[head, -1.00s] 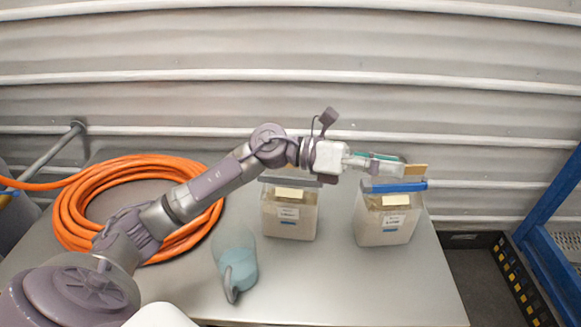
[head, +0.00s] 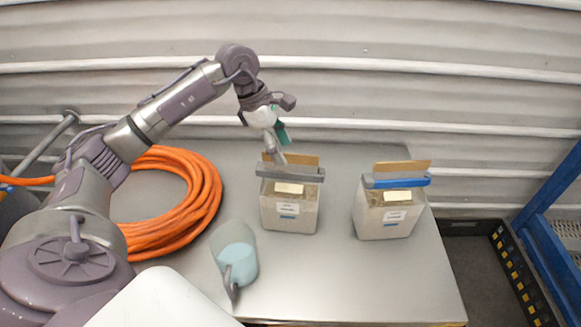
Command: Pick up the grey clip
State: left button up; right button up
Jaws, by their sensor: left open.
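The grey clip (head: 291,173) is a long bar across the top of the left bag (head: 289,212), which stands upright on the table with a pale label on its front. A tan strip of the bag's top shows above the clip. My left gripper (head: 278,150) points down just above the left part of the clip, with its fingers close to it. It is open; whether a finger touches the clip I cannot tell. My right gripper is not in view.
A second bag (head: 383,217) with a blue clip (head: 397,183) stands to the right. A light blue scoop (head: 239,262) lies in front. An orange hose coil (head: 177,205) lies at left on the grey table (head: 340,280). The front right is clear.

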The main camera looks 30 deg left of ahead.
pick_arm(q)
jog(key=shift+w+d+f, duration=0.1)
jog(key=shift+d+f, duration=0.05)
jog(key=shift+f, duration=0.45)
jog(key=p+x, duration=0.3)
jog(key=x, duration=0.1)
jog(key=shift+a+f, duration=0.15)
jog(key=shift+a, duration=0.15)
jog(key=shift+w+d+f+p, duration=0.1)
jog(key=shift+f+p, duration=0.2)
jog(key=shift+f, duration=0.2)
jog(key=c, duration=1.2)
jog(key=shift+r, duration=0.25)
notch_tip(320, 180, up, 9)
jog(key=b, duration=0.4)
jog(key=shift+r, duration=0.25)
notch_tip(320, 180, up, 7)
jog(key=p, duration=0.5)
send_over(288, 166)
jog(key=shift+w, duration=0.3)
